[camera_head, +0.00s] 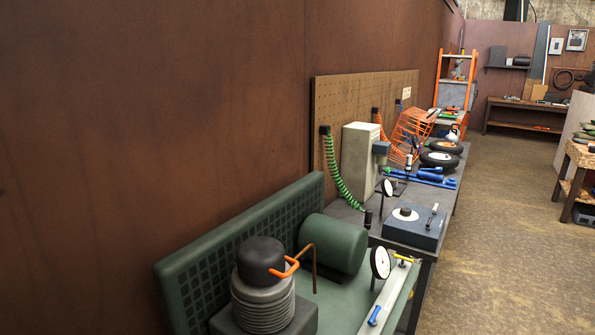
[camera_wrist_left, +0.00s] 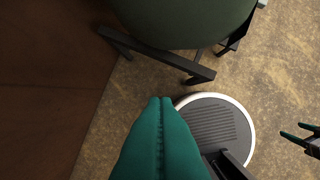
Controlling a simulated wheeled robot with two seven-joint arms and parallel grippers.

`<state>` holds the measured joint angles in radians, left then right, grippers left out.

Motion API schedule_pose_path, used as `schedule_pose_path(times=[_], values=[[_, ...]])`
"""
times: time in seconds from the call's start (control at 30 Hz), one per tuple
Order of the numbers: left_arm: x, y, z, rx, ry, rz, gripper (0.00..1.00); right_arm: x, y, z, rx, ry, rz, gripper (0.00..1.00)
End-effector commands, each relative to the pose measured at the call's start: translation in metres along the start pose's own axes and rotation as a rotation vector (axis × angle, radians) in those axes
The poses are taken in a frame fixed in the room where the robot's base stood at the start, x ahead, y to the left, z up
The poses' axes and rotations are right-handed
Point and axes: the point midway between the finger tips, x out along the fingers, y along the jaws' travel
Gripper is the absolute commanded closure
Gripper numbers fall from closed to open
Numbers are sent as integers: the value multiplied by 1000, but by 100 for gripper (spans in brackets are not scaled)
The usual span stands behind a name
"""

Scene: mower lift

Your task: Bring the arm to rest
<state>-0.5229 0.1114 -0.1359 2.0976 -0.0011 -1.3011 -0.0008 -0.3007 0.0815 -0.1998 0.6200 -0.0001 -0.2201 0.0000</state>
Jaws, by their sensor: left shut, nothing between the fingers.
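My left gripper (camera_wrist_left: 160,101) shows in the left wrist view as two teal fingers pressed together, with nothing between them. It hangs over the brown floor, beside the white-rimmed round base of mine. My right gripper (camera_wrist_left: 299,134) is at the right edge of the same view. Its two green fingertips stand apart, with nothing seen between them. Neither gripper nor arm shows in the head view.
A dark green rounded body (camera_wrist_left: 185,20) on dark bars is above the fingers in the wrist view. In the head view, a green machine (camera_head: 335,240) and a cluttered workbench (camera_head: 425,265) line the brown wall (camera_head: 150,110). Open floor (camera_head: 510,240) lies to the right.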

Motion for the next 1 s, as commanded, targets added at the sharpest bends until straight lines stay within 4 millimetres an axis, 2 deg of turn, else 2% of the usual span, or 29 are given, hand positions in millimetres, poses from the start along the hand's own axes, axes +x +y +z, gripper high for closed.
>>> schedule_pose_path(times=[0.03, 0.17, 0.27, 0.4, 0.5, 0.63, 0.8, 0.9, 1.0], values=[[22, -1, -7, 1, 15, -2, 100, 1, 0, 0, 0, 0, 0, 35], [81, -4, -31, 6, 41, -6, 100, 3, 0, 0, 0, 0, 0, 35], [127, -6, -58, 10, 63, -9, 100, 4, 0, 0, 0, 0, 1, 35], [182, -9, -106, 16, 93, -13, 100, 6, 1, 0, 0, -1, 1, 35], [213, -11, -145, 21, 115, -16, 100, 7, 2, 0, 0, -1, 2, 35], [241, -12, -198, 28, 141, -18, 100, 9, 2, 0, 1, -1, 3, 35], [256, -12, -250, 34, 163, -20, 100, 10, 2, 0, 1, -1, 3, 35], [259, -12, -266, 37, 170, -20, 100, 11, 2, 0, 1, -1, 3, 35], [259, -11, -273, 38, 171, -20, 100, 11, 2, 0, 1, -2, 3, 35]])
